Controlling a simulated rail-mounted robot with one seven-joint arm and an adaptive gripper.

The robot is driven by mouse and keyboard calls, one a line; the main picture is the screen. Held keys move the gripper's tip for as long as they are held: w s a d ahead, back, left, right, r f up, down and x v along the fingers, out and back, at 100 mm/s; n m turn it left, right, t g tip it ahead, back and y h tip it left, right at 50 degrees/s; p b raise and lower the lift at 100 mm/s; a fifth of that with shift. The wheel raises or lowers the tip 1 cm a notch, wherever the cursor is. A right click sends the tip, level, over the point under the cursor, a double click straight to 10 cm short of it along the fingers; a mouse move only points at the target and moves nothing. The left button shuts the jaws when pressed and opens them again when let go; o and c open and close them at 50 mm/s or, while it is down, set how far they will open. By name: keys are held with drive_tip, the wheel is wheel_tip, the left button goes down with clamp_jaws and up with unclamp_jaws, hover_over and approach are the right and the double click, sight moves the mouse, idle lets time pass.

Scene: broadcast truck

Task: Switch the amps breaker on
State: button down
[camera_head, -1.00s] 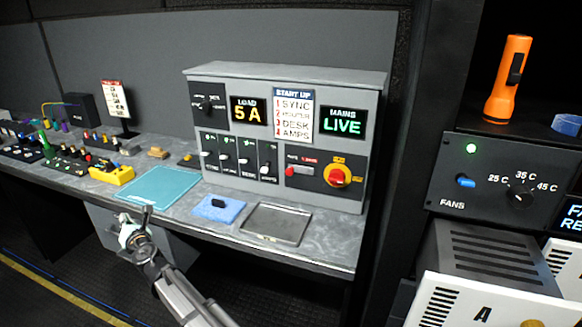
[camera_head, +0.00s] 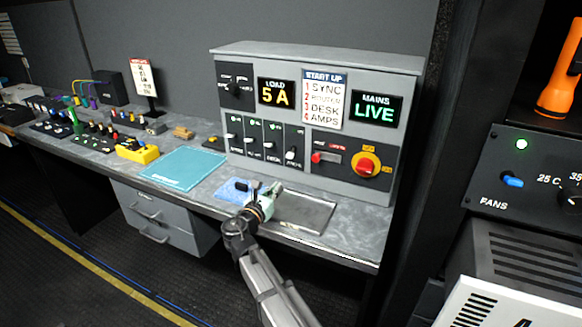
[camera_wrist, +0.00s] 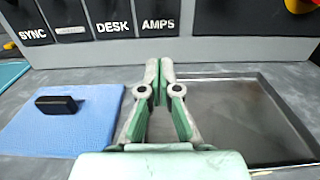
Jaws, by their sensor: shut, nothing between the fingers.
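The amps breaker (camera_head: 291,153) is the rightmost of the row of switches on the grey power panel. Its pale lever sits low and I see no lit green lamp above it, while the other breakers show small green lights. In the wrist view the AMPS label (camera_wrist: 158,25) is at the top, just ahead of my fingertips; the levers are out of that frame. My gripper (camera_wrist: 160,72) is shut and empty, with its fingers pointing at the panel. In the head view my gripper (camera_head: 276,188) is over the desk's front part, below and apart from the breaker.
A blue cloth (camera_wrist: 95,112) with a black object (camera_wrist: 57,104) lies left of my gripper. A shallow metal tray (camera_head: 312,214) lies to its right. The load display reads 5 A.

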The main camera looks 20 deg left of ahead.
sight(291, 153)
drive_tip(key=w, duration=0.3)
drive_tip(key=w+p, duration=0.1)
drive_tip(key=w, duration=0.3)
drive_tip(key=w+d, duration=0.1)
drive_tip(key=w, duration=0.2)
drive_tip(key=shift+w+p, duration=0.35)
drive_tip(key=shift+p, duration=0.05)
drive_tip(key=s+r, duration=0.1)
drive_tip(key=r, duration=0.2)
drive_tip(key=shift+s+p, duration=0.35)
drive_tip(key=shift+p, duration=0.05)
drive_tip(key=shift+s+a+r, duration=0.1)
drive_tip(key=shift+s+r, duration=0.1)
drive_tip(key=shift+r, duration=0.2)
drive_tip(key=shift+a+r+p, duration=0.1)
drive_tip(key=shift+p, duration=0.25)
